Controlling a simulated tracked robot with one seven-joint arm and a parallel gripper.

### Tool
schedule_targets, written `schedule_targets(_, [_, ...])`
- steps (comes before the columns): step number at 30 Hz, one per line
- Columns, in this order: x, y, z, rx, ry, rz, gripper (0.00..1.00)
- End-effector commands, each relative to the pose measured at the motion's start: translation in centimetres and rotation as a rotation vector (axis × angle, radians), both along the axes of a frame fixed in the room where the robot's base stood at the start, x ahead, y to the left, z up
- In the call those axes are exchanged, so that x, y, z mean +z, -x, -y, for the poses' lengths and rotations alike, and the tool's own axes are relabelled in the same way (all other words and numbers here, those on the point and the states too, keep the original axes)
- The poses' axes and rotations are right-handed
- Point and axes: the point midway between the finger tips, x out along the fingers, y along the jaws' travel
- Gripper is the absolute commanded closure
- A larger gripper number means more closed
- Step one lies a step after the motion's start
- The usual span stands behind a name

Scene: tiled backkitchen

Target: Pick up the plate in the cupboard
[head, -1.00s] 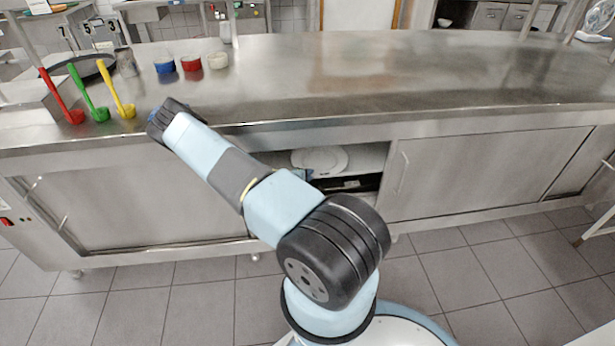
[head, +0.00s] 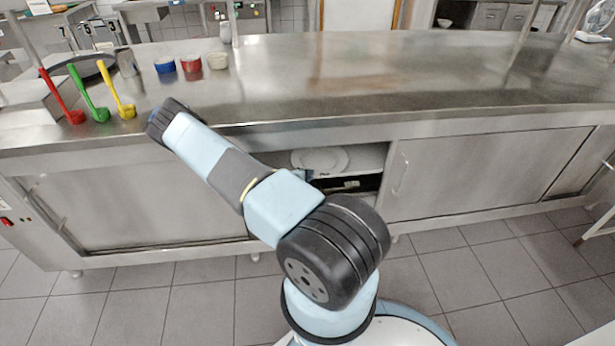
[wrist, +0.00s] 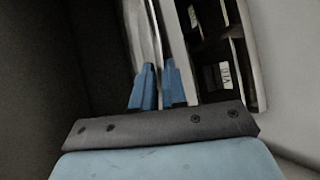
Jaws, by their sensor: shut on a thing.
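The white plate (head: 320,158) is in the open bay of the cupboard under the steel counter, on the upper shelf. In the wrist view the plate (wrist: 148,30) shows edge-on, running down between my two blue fingertips. My gripper (wrist: 160,72) is shut on the plate's rim. In the head view my arm and the counter hide most of the gripper, so I cannot tell there whether the plate is clear of the shelf.
A sliding door (head: 470,170) closes the bay's right side. Dark boxes with labels (wrist: 225,75) lie on the level below. On the counter (head: 400,75) stand red, green and yellow ladles (head: 122,95) and small bowls (head: 192,65). The counter's right half is clear.

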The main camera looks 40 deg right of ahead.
Motion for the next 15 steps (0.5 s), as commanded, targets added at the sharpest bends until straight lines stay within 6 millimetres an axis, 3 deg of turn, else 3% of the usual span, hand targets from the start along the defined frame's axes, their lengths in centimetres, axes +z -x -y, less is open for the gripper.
schedule_targets(15, [-0.4,1.5,-0.6,-0.01,-0.006,-0.01,1.0])
